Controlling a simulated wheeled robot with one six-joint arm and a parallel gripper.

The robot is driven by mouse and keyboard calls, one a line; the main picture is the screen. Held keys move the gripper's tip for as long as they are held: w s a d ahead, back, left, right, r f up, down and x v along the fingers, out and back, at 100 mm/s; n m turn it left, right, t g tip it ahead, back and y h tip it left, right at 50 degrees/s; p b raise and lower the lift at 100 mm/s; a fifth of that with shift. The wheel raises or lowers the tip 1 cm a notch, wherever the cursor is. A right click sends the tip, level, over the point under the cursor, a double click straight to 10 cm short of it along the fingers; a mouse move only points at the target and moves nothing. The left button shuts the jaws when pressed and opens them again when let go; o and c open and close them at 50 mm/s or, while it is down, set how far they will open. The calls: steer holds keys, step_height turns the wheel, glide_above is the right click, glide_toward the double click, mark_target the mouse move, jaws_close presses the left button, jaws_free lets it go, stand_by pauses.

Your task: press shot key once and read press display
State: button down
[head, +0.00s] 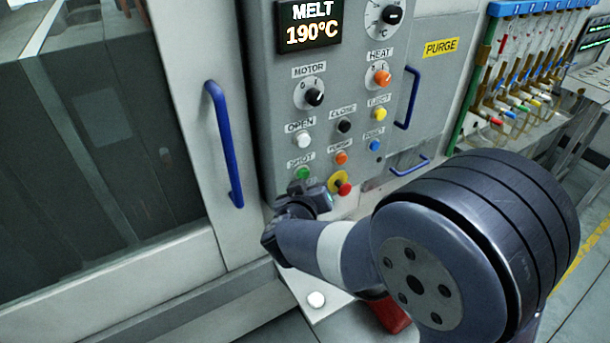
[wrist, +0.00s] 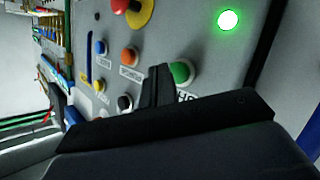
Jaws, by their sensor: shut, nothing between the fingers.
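The green shot key (head: 302,173) sits at the lower left of the grey press panel, under its "SHOT" label. It also shows in the wrist view (wrist: 183,72), its label partly hidden by my gripper. My gripper (head: 299,190) is shut and empty, just below the key in the head view. In the wrist view the shut fingertips (wrist: 160,70) are just left of the key; I cannot tell whether they touch the panel. The press display (head: 309,24) at the panel top reads "MELT 190°C". A round green lamp (wrist: 228,19) is lit near the key.
Close by are an orange button (head: 341,158), a white open button (head: 302,140), a black close button (head: 344,126) and a red stop button on yellow (head: 343,188). A blue door handle (head: 224,145) stands left of the panel. Coloured hoses (head: 515,85) hang at right.

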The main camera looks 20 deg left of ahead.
steer(key=shift+w+a+r, duration=0.1)
steer(key=shift+a, duration=0.05)
steer(key=shift+w+a+p, duration=0.2)
steer(key=shift+p, duration=0.3)
steer(key=shift+w+a+p, duration=0.25)
steer(key=shift+a+p, duration=0.1)
stand_by(0.8)
steer(key=shift+s+d, duration=0.55)
steer(key=shift+d, duration=0.1)
steer(key=s+d, duration=0.3)
steer(key=shift+s+d, duration=0.15)
steer(key=shift+d, duration=0.25)
stand_by(0.4)
stand_by(0.5)
